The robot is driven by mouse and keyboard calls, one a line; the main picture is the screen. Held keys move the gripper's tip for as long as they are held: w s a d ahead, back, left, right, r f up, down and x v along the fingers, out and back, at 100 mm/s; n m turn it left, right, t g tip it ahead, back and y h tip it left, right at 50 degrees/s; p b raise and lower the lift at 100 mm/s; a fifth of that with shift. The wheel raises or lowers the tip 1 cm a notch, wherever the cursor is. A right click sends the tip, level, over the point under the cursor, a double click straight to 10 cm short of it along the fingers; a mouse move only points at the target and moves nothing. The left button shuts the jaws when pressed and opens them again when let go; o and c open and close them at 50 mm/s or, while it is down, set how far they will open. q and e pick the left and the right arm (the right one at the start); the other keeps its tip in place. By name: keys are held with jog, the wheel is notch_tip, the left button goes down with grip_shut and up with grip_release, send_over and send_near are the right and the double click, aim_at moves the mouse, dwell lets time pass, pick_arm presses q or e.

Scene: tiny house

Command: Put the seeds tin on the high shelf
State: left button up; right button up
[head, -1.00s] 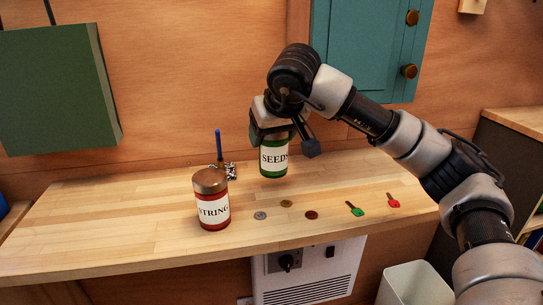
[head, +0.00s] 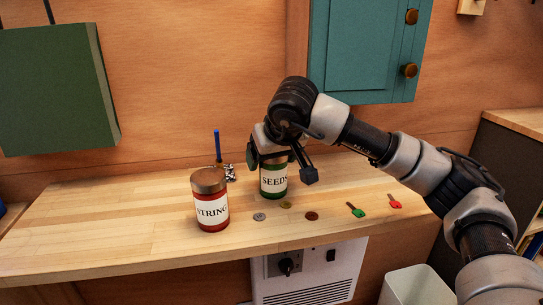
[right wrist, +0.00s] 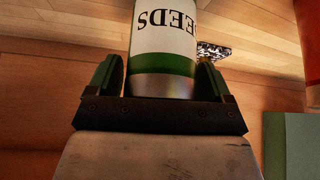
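The seeds tin (head: 273,181), green with a white label, stands upright on the wooden counter (head: 120,235), right of the string tin (head: 211,208). My right gripper (head: 275,163) is over its top, with a finger on each side. In the right wrist view the tin (right wrist: 163,50) lies between the fingers (right wrist: 160,75), which look parted around its lid end. Part of the lid is hidden by the gripper. My left gripper is not in view. No high shelf can be made out.
A blue pen (head: 218,145) stands behind. A teal cabinet (head: 365,50) hangs on the wall. The counter's left part is clear.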

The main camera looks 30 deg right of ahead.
jog(key=shift+o, duration=0.6)
jog(key=shift+r, duration=0.15)
